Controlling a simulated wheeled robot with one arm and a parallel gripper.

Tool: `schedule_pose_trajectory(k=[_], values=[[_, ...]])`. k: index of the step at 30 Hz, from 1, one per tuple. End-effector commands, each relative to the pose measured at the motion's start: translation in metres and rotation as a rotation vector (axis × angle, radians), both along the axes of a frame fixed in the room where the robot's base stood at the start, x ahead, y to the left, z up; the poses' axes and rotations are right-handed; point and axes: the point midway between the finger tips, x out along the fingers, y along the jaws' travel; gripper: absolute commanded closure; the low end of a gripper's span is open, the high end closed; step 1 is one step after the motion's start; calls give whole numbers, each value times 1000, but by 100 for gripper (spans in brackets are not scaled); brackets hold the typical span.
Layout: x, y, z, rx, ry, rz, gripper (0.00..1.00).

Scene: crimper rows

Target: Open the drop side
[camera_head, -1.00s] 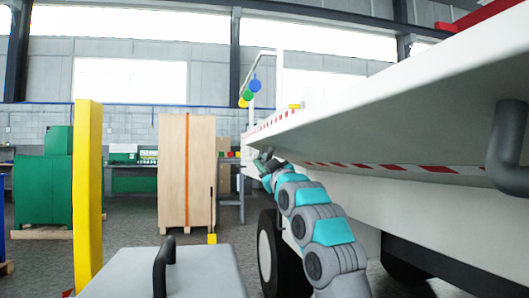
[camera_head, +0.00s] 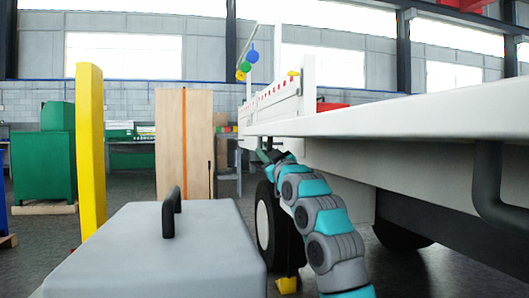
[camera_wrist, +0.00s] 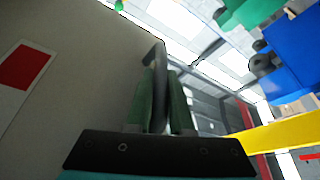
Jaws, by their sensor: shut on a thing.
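The drop side (camera_head: 420,116) is a long white panel along the flatbed's side. In the head view it shows nearly edge-on and lies about level, swung out from the bed. A dark bent handle (camera_head: 488,185) hangs below its near end. My gripper (camera_head: 268,155) is at the far end of the panel, just under its edge. In the wrist view my gripper's green fingers (camera_wrist: 161,100) are shut on a dark handle (camera_wrist: 157,75). The panel's pale face (camera_wrist: 80,80), with a red-and-white marking, fills the left there. The handle's lower part is hidden between the fingers.
A grey box with a black handle (camera_head: 170,215) stands at the front left. A yellow post (camera_head: 90,150) and a wooden crate (camera_head: 184,145) stand beyond. A wheel (camera_head: 265,220) and a yellow block (camera_head: 287,285) are below the bed. Floor shows between post and crate.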

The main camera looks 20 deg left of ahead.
Motion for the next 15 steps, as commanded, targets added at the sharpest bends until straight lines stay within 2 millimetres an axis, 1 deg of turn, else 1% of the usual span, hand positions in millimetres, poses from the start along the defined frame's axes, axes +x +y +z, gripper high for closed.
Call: schedule_pose_trajectory(k=[2, 3, 10, 11, 15], values=[[-1, 1, 0, 0, 2, 3, 100], [-1, 1, 0, 0, 2, 3, 79], [0, 1, 0, 0, 1, 1, 53], [0, 1, 0, 0, 1, 1, 50], [0, 0, 0, -1, 0, 1, 50]])
